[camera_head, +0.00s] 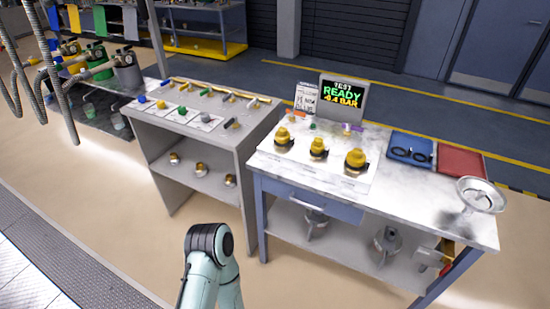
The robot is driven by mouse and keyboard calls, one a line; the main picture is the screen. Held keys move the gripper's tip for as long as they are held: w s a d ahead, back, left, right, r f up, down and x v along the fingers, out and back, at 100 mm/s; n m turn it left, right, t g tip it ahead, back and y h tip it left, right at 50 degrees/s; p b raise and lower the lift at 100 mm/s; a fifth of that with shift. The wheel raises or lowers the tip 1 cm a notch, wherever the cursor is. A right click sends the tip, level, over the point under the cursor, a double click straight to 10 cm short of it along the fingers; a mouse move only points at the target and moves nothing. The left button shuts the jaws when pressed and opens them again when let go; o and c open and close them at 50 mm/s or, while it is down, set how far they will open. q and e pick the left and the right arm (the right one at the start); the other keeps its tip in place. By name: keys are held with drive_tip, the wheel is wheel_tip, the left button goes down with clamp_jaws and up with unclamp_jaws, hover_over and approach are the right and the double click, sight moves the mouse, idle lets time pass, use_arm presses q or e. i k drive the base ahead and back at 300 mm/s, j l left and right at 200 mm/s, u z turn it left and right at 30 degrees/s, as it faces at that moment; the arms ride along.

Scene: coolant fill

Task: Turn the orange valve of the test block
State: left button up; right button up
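A marble-topped bench (400,205) stands right of centre. At its back a screen (342,96) reads "TEST READY 4.4 BAR". In front of the screen is a small orange handle (292,117), probably the orange valve, with a green one (312,126) and a purple one (349,128) to its right. They are too small to tell their turn. The test block's body cannot be made out clearly. A bent pale-green link of my arm shows at the bottom, well short of the bench. Neither gripper is in view.
Several yellow-topped fittings (318,146) stand on the bench in front of the handles. A blue tray (411,148), a red tray (461,160) and a metal dish (482,194) are to the right. A grey bench (240,145) with colored valves stands to the left. The near floor is clear.

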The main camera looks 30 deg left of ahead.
sight(293, 112)
drive_tip(key=i+j, duration=0.25)
drive_tip(key=j, duration=0.15)
drive_tip(key=i+j, duration=0.25)
drive_tip(key=j, duration=0.15)
drive_tip(key=i+j, duration=0.25)
drive_tip(key=j, duration=0.15)
drive_tip(key=i+j, duration=0.25)
drive_tip(key=j, duration=0.15)
drive_tip(key=j+u, duration=0.05)
